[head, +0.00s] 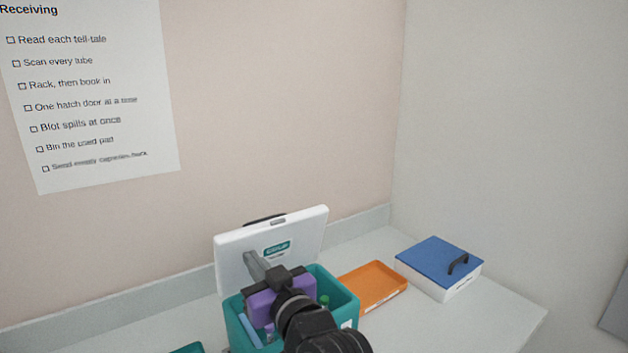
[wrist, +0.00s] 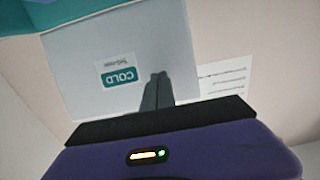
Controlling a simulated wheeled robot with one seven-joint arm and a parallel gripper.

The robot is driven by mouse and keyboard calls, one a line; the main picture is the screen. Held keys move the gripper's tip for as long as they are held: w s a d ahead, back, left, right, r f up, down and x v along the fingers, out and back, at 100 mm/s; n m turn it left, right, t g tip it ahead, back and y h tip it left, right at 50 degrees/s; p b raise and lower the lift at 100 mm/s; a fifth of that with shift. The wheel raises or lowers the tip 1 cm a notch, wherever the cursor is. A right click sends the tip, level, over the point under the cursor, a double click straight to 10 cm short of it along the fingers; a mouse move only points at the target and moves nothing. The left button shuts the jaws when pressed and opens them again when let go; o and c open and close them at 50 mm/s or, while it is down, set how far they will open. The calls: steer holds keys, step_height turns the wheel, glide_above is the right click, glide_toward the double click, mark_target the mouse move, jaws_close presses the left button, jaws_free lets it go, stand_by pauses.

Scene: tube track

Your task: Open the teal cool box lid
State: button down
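The teal cool box (head: 242,335) stands on the counter, partly hidden behind my arm. Its white lid (head: 300,228) stands raised at the back of the box, with a teal label on the face towards me. In the wrist view the lid (wrist: 70,70) fills much of the upper picture, its COLD label upside down. My gripper (head: 252,260) is over the box, its fingers pointing at the lid's face. In the wrist view the fingertips (wrist: 158,78) are together with nothing between them. They overlap the lid; I cannot tell whether they touch it.
Inside the box a light blue item (head: 250,328) and a green-capped item (head: 324,301) show. An orange tray (head: 372,287) lies to the right, then a white box with a blue lid (head: 438,257) and dark handle. The wall is behind; the right front counter is clear.

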mark_target(245, 248)
steer(key=shift+w+a+r, duration=0.3)
steer(key=shift+w+a, duration=0.25)
steer(key=shift+w, duration=0.3)
steer(key=shift+b+x, duration=0.6)
steer(key=shift+x, duration=0.6)
steer(key=p+v, duration=0.3)
steer(key=v, duration=0.8)
steer(key=shift+r, duration=0.1)
